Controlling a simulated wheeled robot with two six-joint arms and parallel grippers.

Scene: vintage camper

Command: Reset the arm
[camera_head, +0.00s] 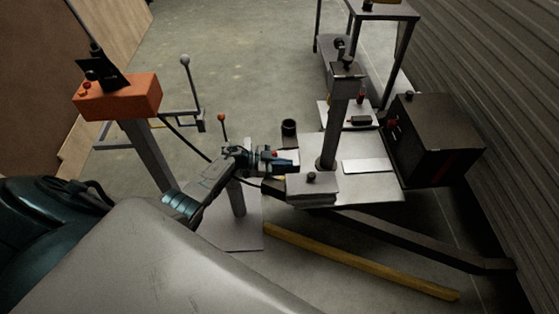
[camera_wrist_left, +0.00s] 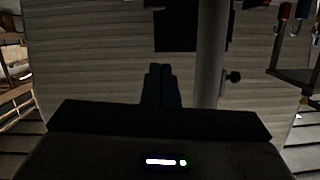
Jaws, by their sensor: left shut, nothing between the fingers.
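My left arm comes in from the left in the head view. Its gripper (camera_head: 288,164) is extended over the near-left part of a light metal work table. The left wrist view shows its two dark fingers (camera_wrist_left: 159,86) side by side, closed together with nothing between them. A grey vertical post (camera_wrist_left: 209,55) stands just right of the fingers in that view; its distance from them is hard to tell. My right gripper is in neither view.
An orange control box (camera_head: 118,97) stands left. A yellow bar (camera_head: 360,262) lies low in front. Open floor (camera_head: 235,50) extends behind.

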